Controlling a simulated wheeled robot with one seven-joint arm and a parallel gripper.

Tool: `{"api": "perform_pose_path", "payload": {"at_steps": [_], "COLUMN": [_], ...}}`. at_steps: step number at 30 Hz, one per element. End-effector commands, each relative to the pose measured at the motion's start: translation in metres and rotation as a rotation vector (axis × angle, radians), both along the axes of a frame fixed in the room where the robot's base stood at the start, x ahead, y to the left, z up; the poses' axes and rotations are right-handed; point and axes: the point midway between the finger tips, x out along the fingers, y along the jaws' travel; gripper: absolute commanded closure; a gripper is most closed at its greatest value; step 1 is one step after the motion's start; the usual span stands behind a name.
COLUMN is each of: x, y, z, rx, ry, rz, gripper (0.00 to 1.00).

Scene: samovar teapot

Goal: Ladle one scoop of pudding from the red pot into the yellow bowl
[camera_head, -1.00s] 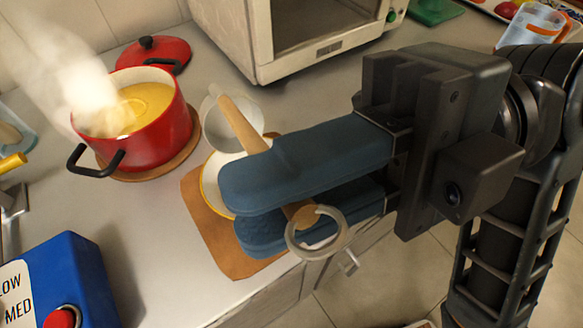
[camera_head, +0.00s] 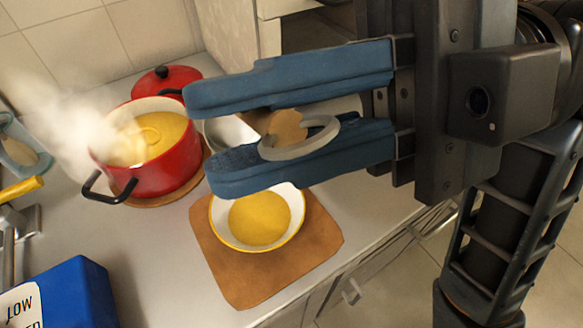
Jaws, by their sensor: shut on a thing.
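The red pot (camera_head: 175,172) stands at the left with yellow pudding (camera_head: 160,133) inside and steam rising. The yellow bowl (camera_head: 218,231) sits on a brown mat (camera_head: 235,285) in front of it, with a white inner wall and a yellow pool like pudding in its bottom. My gripper (camera_head: 200,140) is above and behind the bowl in the picture, shut on the ladle. The ladle's wooden handle (camera_head: 287,125) and grey end ring (camera_head: 300,138) show between the fingers. Its pale scoop (camera_head: 230,133) is partly hidden behind them, so its contents cannot be seen.
The red lid (camera_head: 165,80) lies behind the pot. A blue box (camera_head: 70,285) marked LOW is at the front left. The counter between it and the mat is clear; the counter edge runs right of the mat.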

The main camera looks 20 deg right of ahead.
Motion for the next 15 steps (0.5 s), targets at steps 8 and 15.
{"api": "perform_pose_path", "payload": {"at_steps": [8,15], "x": [0.011,0.020], "y": [0.002,0.003], "z": [0.015,0.024], "rx": [-0.010,-0.020], "ry": [0.080,0.149], "rz": [0.000,0.000], "gripper": [1.00,1.00]}}
